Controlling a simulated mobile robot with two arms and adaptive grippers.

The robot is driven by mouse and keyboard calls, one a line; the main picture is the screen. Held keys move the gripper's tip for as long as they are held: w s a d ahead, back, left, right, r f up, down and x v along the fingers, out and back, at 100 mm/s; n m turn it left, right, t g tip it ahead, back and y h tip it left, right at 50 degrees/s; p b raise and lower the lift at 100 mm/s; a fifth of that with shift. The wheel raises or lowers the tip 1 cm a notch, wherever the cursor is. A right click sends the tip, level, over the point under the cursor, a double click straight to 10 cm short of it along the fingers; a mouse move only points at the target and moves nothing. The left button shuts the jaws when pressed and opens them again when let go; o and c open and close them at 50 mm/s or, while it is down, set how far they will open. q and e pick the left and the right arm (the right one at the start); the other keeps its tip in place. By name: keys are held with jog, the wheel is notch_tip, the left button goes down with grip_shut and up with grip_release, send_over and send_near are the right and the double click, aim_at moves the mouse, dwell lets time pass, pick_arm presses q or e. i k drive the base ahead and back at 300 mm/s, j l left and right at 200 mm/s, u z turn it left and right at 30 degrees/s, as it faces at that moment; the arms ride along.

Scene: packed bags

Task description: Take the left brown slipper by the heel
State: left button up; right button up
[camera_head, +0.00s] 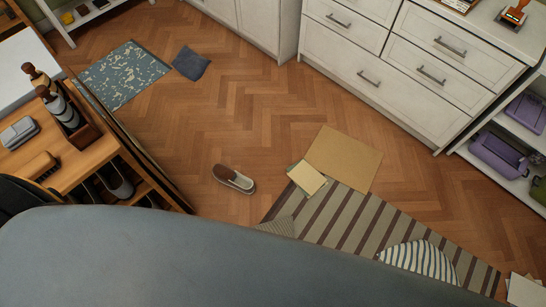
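A single slipper (233,179) lies on the herringbone wood floor, near the middle of the camera_head view. It is brown with a pale sole edge along its lower side. Its long axis slants from upper left to lower right. I cannot tell for sure which end is the heel. No second slipper shows. Neither of my grippers is in view, and nothing is seen touching the slipper.
A large grey-blue rounded surface (230,260) fills the bottom and hides the floor there. A striped rug (350,222), a brown sheet (343,158) and a yellow book (307,178) lie right of the slipper. A wooden shelf unit (75,160) stands left.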

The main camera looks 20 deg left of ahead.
aim_at(225, 175)
jog(key=i+l+z, duration=0.15)
jog(key=i, duration=0.2)
jog(key=i+l+z, duration=0.1)
jog(key=i, duration=0.25)
jog(key=i+l+z, duration=0.15)
jog(key=i, duration=0.25)
jog(key=i+u, duration=0.3)
jog(key=u, duration=0.2)
jog(key=i+l+u, duration=0.1)
jog(key=i+u, duration=0.15)
jog(key=u, duration=0.2)
jog(key=i+l+u, duration=0.15)
jog(key=u, duration=0.35)
jog(key=i+l, duration=0.05)
jog(key=i, duration=0.05)
